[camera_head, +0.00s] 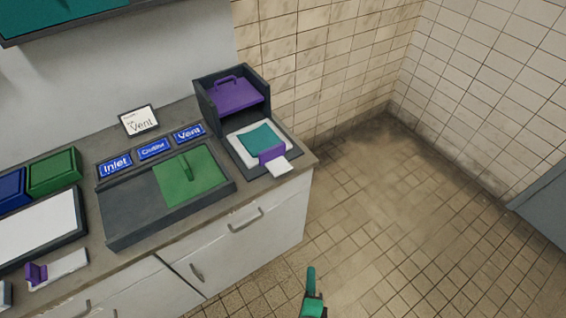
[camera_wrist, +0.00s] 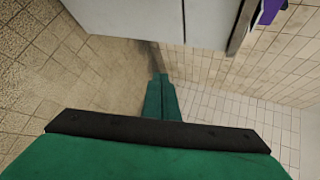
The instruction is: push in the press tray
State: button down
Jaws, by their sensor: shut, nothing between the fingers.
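My gripper (camera_head: 311,270) is shut and empty, low in front of the cabinet over the floor. In the wrist view its green fingers (camera_wrist: 160,78) are together, touching nothing. The tray is not clearly visible there; only a purple bit shows top right.
Left of the press, a dark tray (camera_head: 130,222) holds a green plate (camera_head: 190,178), with blue labels behind it. White cabinets (camera_head: 240,235) are below the counter. The tiled floor (camera_head: 400,210) to the right is clear.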

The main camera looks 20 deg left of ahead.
jog(key=w+a+r+m+y, duration=0.1)
jog(key=w+a+m+y, duration=0.1)
jog(key=w+m, duration=0.35)
jog(key=m+g+y, duration=0.2)
jog(key=m+y, duration=0.2)
jog(key=y, duration=0.5)
send_near(277, 155)
jog(key=x, duration=0.6)
jog(key=shift+w, duration=0.2)
jog(key=shift+a, duration=0.25)
